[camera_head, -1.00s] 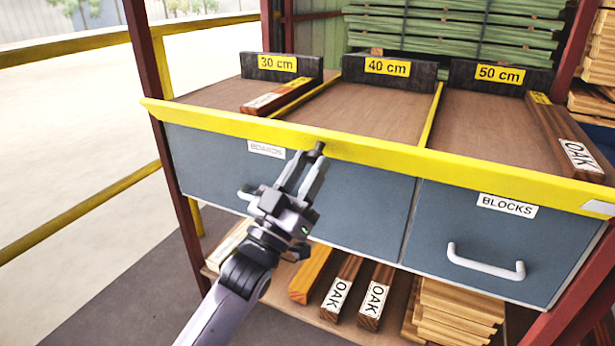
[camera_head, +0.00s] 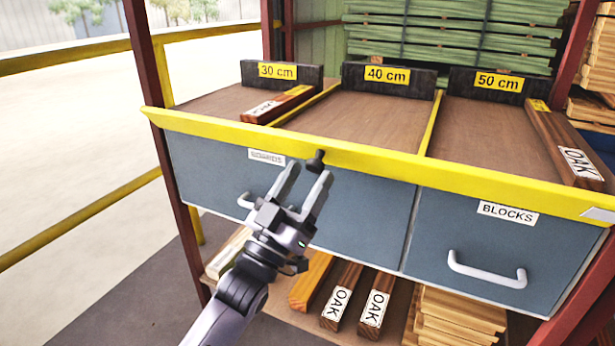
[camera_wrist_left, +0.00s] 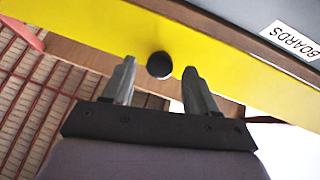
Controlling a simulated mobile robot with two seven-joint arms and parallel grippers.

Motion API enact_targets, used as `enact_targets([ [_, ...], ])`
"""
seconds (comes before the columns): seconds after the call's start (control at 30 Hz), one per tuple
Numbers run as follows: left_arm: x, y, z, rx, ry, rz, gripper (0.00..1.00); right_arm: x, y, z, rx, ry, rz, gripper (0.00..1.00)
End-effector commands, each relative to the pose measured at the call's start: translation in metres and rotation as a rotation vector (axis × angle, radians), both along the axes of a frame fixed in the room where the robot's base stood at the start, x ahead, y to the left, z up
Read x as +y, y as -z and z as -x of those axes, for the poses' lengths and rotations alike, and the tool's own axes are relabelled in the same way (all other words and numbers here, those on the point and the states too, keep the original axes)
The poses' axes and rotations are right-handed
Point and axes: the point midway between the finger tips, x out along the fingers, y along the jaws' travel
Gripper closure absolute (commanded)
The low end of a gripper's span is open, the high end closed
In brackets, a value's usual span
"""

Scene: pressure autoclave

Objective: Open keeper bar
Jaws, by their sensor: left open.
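A long yellow keeper bar (camera_head: 390,168) runs across the front edge of the rack's upper shelf, with a small black knob (camera_head: 316,160) on its face. My left gripper (camera_head: 307,172) comes up from below with its two fingers spread open, the tips just short of or beside the knob. In the left wrist view the knob (camera_wrist_left: 159,65) shows in line with the gap between the open fingers, in front of the yellow bar (camera_wrist_left: 110,45). I cannot tell whether the fingers touch the knob. My right gripper is not in view.
Blue-grey drawers marked BOARDS (camera_head: 266,156) and BLOCKS (camera_head: 507,212) with white handles lie below the bar. Behind it are bays with 30, 40 and 50 cm stops and wooden pieces. Lumber lies on the lower shelf (camera_head: 340,300). A red post (camera_head: 160,130) stands at left.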

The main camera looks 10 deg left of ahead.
Motion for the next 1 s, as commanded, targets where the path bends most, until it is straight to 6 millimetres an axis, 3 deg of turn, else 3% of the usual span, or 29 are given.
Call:
enact_targets([
  [0.4, 0.021, 0.032, 0.041, 0.001, 0.001, 0.000, 0.42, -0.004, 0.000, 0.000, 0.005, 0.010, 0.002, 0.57],
  [0.77, 0.024, 0.035, 0.046, -0.001, 0.001, 0.000, 0.42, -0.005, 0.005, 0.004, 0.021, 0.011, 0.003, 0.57],
  [0.8, 0.024, 0.036, 0.046, -0.001, 0.001, 0.000, 0.48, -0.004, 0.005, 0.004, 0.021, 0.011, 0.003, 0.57],
  [0.97, 0.027, 0.051, 0.049, 0.054, -0.019, -0.016, 1.00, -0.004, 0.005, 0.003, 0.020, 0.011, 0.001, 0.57],
  [1.0, 0.029, 0.061, 0.052, 0.091, -0.031, -0.027, 1.00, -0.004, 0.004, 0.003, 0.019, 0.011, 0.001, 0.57],
])
